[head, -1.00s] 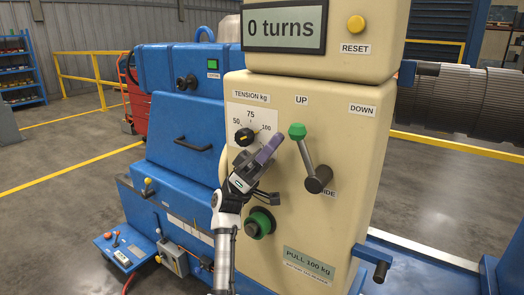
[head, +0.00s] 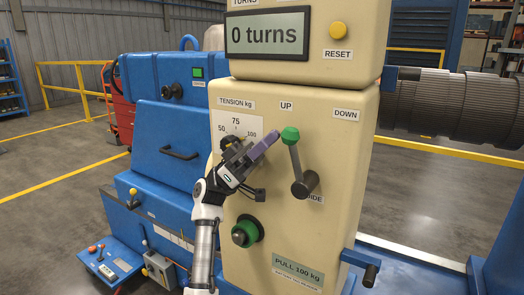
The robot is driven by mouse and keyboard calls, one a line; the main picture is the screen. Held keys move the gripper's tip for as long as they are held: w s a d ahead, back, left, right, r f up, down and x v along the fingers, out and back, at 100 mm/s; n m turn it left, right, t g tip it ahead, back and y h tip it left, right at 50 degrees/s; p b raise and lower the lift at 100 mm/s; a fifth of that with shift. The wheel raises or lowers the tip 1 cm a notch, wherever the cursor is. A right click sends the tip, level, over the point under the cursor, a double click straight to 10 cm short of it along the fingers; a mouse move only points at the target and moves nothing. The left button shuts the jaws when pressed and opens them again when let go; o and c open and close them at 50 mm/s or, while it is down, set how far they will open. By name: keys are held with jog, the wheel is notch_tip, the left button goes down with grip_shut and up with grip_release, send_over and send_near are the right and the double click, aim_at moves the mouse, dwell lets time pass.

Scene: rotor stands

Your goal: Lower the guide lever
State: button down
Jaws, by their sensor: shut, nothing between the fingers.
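The guide lever (head: 296,161) is a grey rod with a green knob (head: 290,135) on top and a dark round pivot at its lower end. It points up and slightly left, with the knob under the UP label (head: 286,106). The DOWN label (head: 346,114) is to the right. My gripper (head: 272,137) is shut and empty, its purple fingers angled up and right. The fingertips are just left of the green knob; I cannot tell whether they touch it. My gripper partly covers the tension dial (head: 234,143).
The cream panel (head: 320,230) carries a green-ringed knob (head: 245,232) below the lever and a yellow reset button (head: 338,30) above. The display reads 0 turns (head: 268,34). A small crank handle (head: 370,272) sticks out at lower right. Space right of the lever is clear.

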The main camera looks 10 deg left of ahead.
aim_at(290, 129)
jog(key=d+r+y, duration=0.1)
jog(key=s+d+m+y, duration=0.1)
jog(key=d+y, duration=0.1)
jog(key=d+r+y, duration=0.1)
jog(key=y, duration=0.1)
jog(key=shift+s+d+r+m, duration=0.2)
jog(key=shift+s+r+m, duration=0.1)
jog(key=shift+s+r, duration=0.1)
jog(key=shift+s+d+y+p, duration=0.25)
jog(key=shift+d+y, duration=0.3)
jog(key=shift+y, duration=0.15)
jog(key=shift+s+d+y+p, duration=0.2)
jog(key=shift+d+y, duration=0.3)
jog(key=shift+y, duration=0.2)
jog(key=shift+s+d+m+y, duration=0.2)
jog(key=shift+d+m+y, duration=0.1)
jog(key=shift+d+y, duration=0.1)
jog(key=shift+f, duration=0.1)
